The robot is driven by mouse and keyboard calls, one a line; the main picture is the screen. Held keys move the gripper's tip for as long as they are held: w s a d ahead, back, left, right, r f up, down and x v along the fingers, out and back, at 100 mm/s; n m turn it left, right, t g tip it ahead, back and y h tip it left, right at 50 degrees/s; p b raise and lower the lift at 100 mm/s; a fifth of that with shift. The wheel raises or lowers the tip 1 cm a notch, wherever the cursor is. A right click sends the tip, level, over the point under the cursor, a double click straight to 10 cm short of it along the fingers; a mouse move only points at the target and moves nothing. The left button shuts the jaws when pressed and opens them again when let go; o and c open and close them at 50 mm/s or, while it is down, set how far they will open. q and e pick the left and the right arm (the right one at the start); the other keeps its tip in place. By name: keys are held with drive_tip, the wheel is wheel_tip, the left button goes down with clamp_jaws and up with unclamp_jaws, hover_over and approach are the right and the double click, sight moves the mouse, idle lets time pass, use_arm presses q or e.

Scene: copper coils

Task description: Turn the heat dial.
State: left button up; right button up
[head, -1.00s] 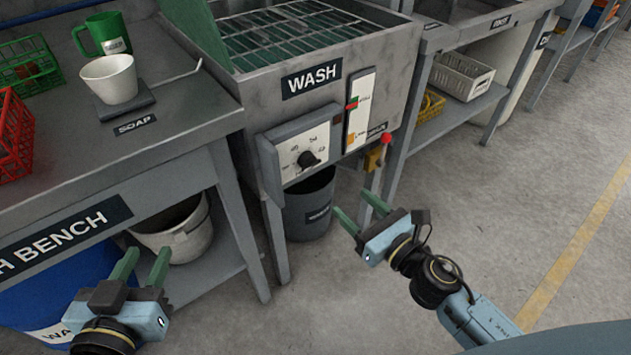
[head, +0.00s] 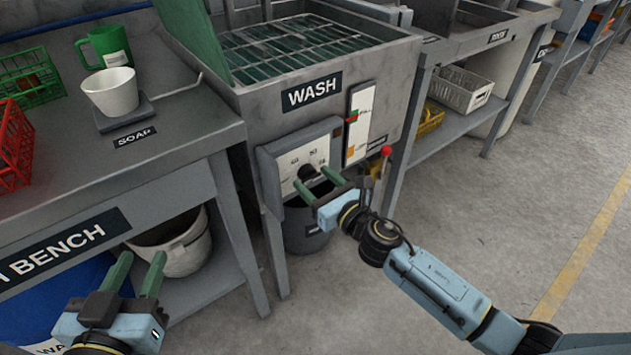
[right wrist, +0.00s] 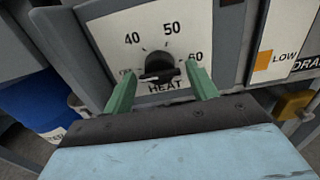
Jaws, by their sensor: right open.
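The heat dial is a black knob (head: 307,172) on a white panel (head: 288,164) at the front of the wash station. In the right wrist view the knob (right wrist: 159,66) sits above the word HEAT, with 40, 50 and 60 around it. A light mark on it points roughly left. My right gripper (head: 317,183) is open in front of the panel. In the right wrist view its green fingers (right wrist: 161,86) lie on either side of the knob, with nothing held; contact cannot be told. My left gripper (head: 139,262) is open and empty beside the bench.
A red-topped lever (head: 386,151) and a level gauge (head: 358,122) are right of the dial. A grey bin (head: 303,238) stands below it. The bench (head: 190,128) with a white cup (head: 112,92) is at the left. Open floor lies at the right.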

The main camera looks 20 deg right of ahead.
drive_tip(key=shift+w+a, duration=0.1)
drive_tip(key=shift+w, duration=0.1)
drive_tip(key=c, duration=0.8)
